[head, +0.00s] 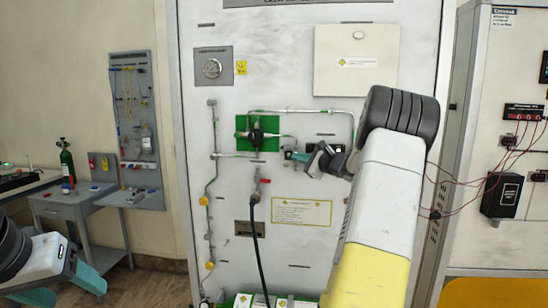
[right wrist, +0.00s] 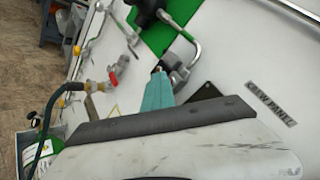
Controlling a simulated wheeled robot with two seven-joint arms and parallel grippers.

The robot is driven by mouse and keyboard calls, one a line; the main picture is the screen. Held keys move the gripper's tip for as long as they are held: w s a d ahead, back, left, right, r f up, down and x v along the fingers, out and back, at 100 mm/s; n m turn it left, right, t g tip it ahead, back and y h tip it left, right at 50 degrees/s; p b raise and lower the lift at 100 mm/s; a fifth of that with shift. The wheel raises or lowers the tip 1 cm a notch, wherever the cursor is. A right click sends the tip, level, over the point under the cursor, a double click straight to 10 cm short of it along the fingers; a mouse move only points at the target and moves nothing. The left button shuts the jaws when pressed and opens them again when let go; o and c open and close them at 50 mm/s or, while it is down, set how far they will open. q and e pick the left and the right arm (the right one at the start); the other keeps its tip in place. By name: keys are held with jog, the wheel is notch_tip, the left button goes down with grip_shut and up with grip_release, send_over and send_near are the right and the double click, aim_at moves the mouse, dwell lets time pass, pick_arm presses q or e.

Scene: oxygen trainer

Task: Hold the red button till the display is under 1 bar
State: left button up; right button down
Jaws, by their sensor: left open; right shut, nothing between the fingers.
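The panel (head: 310,230) carries metal pipes and a green plate (head: 257,134) with a black valve. My right gripper (head: 300,157) is shut and empty, its teal fingertips close to a small pipe fitting right of the green plate. In the right wrist view its fingertips (right wrist: 158,72) are beside a grey fitting (right wrist: 177,75); I cannot tell whether they touch it. No red button can be made out, and the gripper may cover it. No readable display shows; a dark part behind the gripper is partly hidden. My left gripper (head: 60,289) is open and empty at the lower left.
A red-handled valve (head: 262,182) with a black hose is below the green plate. A white box (head: 355,60) is above my right arm. A grey side table (head: 80,200) and green cylinder (head: 67,165) stand at the left. Red wires hang at the right.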

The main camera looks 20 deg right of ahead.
jog(key=shift+s, duration=0.1)
dwell(0.5)
jog(key=shift+s+a, duration=0.4)
jog(key=shift+s, duration=0.15)
jog(key=shift+s+a, duration=0.45)
jog(key=shift+s, duration=0.25)
jog(key=shift+s+a, duration=0.4)
jog(key=shift+s, duration=0.35)
jog(key=shift+s+a, duration=0.45)
jog(key=shift+s, duration=0.25)
